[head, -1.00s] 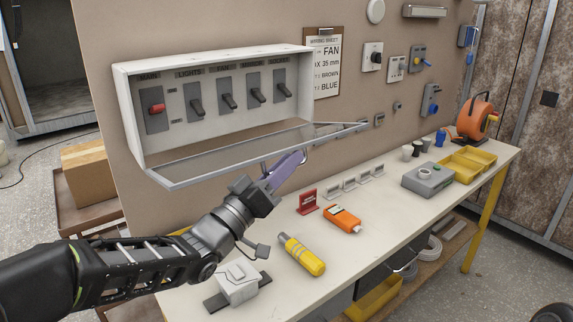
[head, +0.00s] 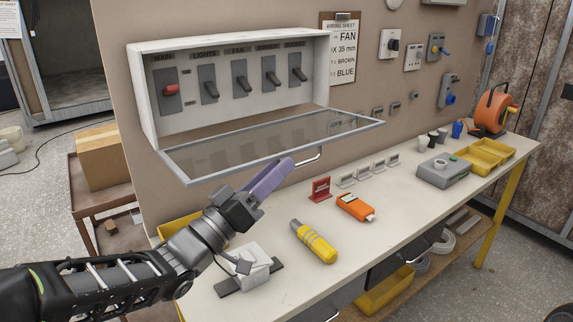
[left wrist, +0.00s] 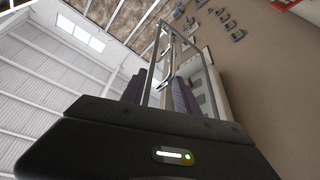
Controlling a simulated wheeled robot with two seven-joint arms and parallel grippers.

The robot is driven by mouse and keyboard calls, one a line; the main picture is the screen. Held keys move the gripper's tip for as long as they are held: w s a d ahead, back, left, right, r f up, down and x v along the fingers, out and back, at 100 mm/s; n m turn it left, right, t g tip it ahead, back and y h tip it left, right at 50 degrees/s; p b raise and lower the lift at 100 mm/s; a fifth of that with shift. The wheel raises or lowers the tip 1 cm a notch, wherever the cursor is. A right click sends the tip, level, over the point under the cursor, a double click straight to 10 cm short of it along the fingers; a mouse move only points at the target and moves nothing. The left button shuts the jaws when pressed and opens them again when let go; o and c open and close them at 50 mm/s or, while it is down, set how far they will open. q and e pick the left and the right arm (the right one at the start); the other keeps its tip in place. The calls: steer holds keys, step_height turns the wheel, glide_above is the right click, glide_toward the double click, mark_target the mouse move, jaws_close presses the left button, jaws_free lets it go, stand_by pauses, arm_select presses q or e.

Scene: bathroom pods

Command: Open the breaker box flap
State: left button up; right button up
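The breaker box (head: 146,95) is a white case on the brown wall panel, with a row of several switches, one of them red. Its flap (head: 340,127), a grey-framed clear pane, is hinged along the bottom edge and stands folded out from the box, tilted slightly down. A metal bar handle (head: 310,158) hangs from its front edge. My left gripper (head: 290,163) has its purple fingertips at this edge, just beside the handle. In the left wrist view the fingers (left wrist: 160,85) stand apart, with the handle (left wrist: 166,72) showing between or beyond them; contact is unclear. My right gripper is out of view.
Yellow bins (head: 487,157) and an orange reel (head: 493,108) stand at the right.

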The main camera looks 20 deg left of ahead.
arm_select(q)
steer(key=shift+s, duration=0.2)
steer(key=shift+a, duration=0.1)
steer(key=b+v, duration=0.2)
steer(key=v, duration=0.7)
steer(key=shift+w+a+f, duration=0.15)
steer(key=shift+w, duration=0.05)
stand_by(0.4)
steer(key=shift+b, duration=0.3)
stand_by(0.4)
